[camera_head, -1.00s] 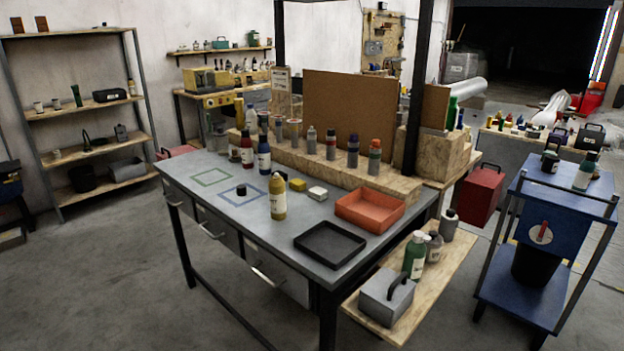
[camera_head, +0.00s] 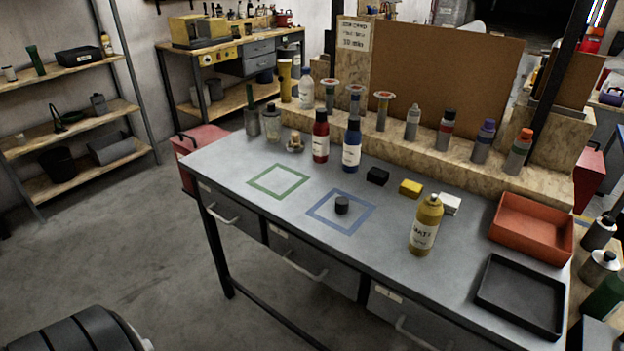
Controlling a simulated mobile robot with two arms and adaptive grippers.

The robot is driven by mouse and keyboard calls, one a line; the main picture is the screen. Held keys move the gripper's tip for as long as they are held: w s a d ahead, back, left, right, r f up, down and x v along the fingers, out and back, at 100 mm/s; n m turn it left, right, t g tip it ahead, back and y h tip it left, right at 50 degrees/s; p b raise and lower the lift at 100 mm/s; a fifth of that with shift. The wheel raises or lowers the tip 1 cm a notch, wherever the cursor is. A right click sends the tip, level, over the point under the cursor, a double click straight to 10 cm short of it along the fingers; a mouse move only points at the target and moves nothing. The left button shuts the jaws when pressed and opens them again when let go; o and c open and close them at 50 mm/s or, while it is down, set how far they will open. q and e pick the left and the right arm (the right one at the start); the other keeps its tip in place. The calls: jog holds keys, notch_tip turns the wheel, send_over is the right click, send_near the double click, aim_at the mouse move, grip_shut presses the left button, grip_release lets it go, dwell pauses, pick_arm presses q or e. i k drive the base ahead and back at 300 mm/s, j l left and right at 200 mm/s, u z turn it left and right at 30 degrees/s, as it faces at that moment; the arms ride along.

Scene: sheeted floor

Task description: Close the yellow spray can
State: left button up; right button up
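The yellow spray can (camera_head: 425,226) stands upright on the grey workbench (camera_head: 385,245), towards its front right. Its top shows a small pale nozzle and no cap over it. A small black cap-like cylinder (camera_head: 342,205) sits inside the blue square outline (camera_head: 322,219) to the left of the can. Neither of my grippers is in view.
A black tray (camera_head: 520,297) and an orange tray (camera_head: 532,228) lie right of the can. Red (camera_head: 320,138) and blue (camera_head: 352,146) bottles stand further back. The green square outline (camera_head: 279,182) is empty.

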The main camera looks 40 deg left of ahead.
aim_at(430, 212)
jog(key=j, duration=1.9)
